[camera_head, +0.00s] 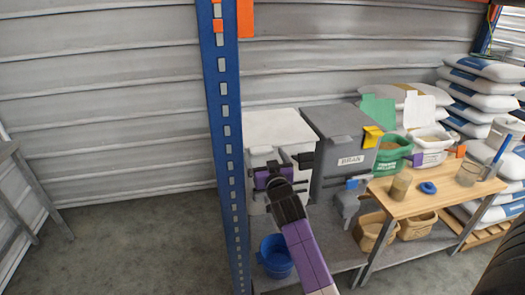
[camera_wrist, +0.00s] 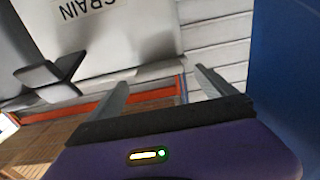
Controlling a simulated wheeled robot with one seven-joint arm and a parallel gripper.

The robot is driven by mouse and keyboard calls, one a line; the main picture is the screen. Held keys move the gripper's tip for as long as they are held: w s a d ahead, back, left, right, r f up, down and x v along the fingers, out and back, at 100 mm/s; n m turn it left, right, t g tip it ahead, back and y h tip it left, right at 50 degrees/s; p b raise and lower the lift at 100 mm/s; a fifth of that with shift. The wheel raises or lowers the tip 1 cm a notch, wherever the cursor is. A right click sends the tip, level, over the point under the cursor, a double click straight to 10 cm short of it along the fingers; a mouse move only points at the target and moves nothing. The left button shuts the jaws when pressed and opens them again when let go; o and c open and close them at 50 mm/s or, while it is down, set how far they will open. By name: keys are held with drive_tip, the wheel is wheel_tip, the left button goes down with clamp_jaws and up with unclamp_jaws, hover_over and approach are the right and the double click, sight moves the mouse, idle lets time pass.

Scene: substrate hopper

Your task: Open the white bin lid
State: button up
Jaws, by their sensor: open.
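The white bin (camera_head: 255,204) stands right of the blue post in the head view, and its white lid (camera_head: 277,127) lies flat and looks closed. My gripper is in front of the bin, below the lid's front edge, and hides part of that front. In the wrist view my gripper (camera_wrist: 163,88) has its two fingers apart with nothing between them. I cannot tell whether a finger touches the bin.
A blue post (camera_head: 226,120) rises close left of my gripper; blue also fills the wrist view's right edge (camera_wrist: 290,60). A grey BRAN bin (camera_head: 340,135) stands close right. A wooden table (camera_head: 430,197) is further right. A blue bucket (camera_head: 276,257) sits below.

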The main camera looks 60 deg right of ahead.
drive_tip(key=shift+x, duration=1.35)
